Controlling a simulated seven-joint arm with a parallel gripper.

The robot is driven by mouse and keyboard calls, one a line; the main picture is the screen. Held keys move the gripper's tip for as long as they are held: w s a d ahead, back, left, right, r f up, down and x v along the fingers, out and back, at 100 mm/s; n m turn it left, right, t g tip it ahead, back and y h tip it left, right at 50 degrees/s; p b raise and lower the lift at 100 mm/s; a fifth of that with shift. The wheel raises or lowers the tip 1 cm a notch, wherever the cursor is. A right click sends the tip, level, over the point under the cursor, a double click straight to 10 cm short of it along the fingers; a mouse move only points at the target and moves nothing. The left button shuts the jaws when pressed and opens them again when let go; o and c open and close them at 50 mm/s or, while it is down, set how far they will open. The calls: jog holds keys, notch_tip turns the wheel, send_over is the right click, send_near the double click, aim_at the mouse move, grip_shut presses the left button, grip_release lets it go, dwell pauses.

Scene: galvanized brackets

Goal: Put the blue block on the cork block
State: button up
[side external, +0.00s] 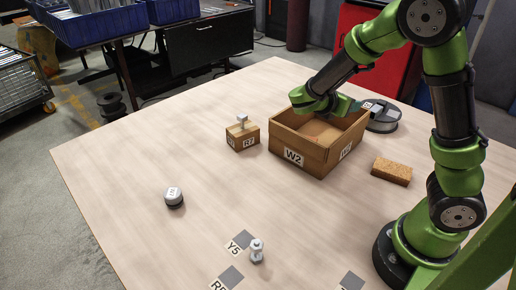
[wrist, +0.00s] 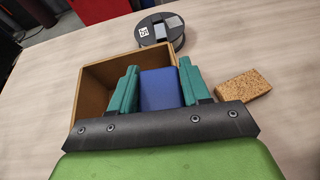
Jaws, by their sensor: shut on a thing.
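The blue block (wrist: 160,90) shows in the wrist view between the two teal fingers of my gripper (wrist: 158,88). My gripper is shut on it. In the side external view my gripper (side external: 338,106) is over the cardboard-brown box W2 (side external: 304,156), and the blue block cannot be made out there. The cork block (side external: 392,171) lies flat on the table to the right of the box. It also shows in the wrist view (wrist: 244,86), to the right of my gripper. Nothing rests on the cork block.
A dark round spool-like thing (side external: 384,124) stands behind the box. A small wooden block with a grey piece on top (side external: 243,139) stands left of the box. A grey knob (side external: 174,198) and a small metal piece (side external: 257,251) stand nearer. The table's left part is clear.

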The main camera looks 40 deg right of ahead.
jog(key=s+d+m+g+y, duration=0.1)
jog(key=s+d+m+g, duration=0.4)
jog(key=s, duration=0.7)
jog(key=m+g+y, duration=0.3)
jog(key=g, duration=0.1)
send_over(408, 172)
notch_tip(408, 172, down, 5)
jog(key=shift+f, duration=4.35)
jog(key=shift+f, duration=0.15)
jog(key=o, duration=1.2)
jog(key=shift+t, duration=0.3)
jog(key=shift+c, duration=0.2)
